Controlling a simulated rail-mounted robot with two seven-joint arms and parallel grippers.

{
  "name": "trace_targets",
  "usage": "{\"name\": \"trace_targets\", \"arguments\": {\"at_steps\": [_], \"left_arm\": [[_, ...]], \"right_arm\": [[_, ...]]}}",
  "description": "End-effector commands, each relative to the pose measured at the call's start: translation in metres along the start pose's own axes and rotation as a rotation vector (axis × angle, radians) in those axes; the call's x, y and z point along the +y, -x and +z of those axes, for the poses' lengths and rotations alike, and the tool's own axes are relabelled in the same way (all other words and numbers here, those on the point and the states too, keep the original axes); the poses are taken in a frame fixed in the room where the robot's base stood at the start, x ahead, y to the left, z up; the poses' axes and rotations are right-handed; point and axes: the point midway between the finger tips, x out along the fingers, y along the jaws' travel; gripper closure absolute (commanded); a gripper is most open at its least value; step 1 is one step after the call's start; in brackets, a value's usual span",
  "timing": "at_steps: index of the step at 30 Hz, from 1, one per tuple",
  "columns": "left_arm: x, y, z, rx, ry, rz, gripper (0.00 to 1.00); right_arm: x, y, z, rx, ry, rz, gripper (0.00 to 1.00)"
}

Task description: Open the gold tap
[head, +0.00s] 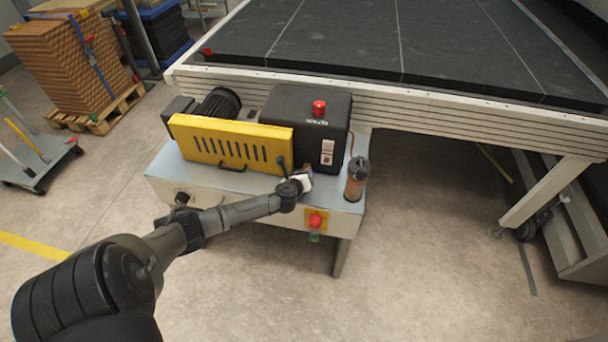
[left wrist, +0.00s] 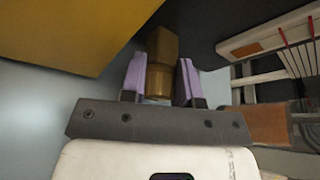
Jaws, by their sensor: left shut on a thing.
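The gold tap (left wrist: 161,50) shows in the left wrist view as a brass-coloured block with a rounder part below it, between two purple finger pads. My left gripper (left wrist: 160,80) is shut on it, one pad on each side. In the head view my left gripper (head: 304,181) is at the top of the grey machine cabinet, in front of the black box, and the tap cannot be made out there. How far the tap is turned cannot be told. My right gripper is not in view.
A yellow slotted guard (head: 230,140) is left of the gripper. A black box with a red button (head: 319,107) stands behind it. A brown bottle-like container (head: 356,180) is close on the right. A red knob on a yellow plate (head: 315,220) is below. The floor in front is clear.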

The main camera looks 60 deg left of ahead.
Motion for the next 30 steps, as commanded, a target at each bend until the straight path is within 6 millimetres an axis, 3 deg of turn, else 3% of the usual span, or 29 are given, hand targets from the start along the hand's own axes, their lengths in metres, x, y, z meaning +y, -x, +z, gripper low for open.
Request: {"name": "trace_targets", "arguments": {"at_steps": [1,2,5,16,30], "left_arm": [[0.0,0.0,-0.001,0.001,0.002,0.0,0.95],[0.0,0.0,-0.001,0.001,0.002,0.0,0.69],[0.0,0.0,0.0,0.001,0.001,0.0,0.6],[-0.001,0.01,0.001,0.001,-0.001,0.0,0.6],[-0.001,0.098,0.001,0.004,-0.001,0.0,0.6]], "right_arm": [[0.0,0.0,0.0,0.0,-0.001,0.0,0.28],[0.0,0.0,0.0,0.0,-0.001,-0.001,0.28],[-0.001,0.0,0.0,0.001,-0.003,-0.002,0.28],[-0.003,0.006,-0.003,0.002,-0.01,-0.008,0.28],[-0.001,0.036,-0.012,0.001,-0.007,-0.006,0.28]]}}
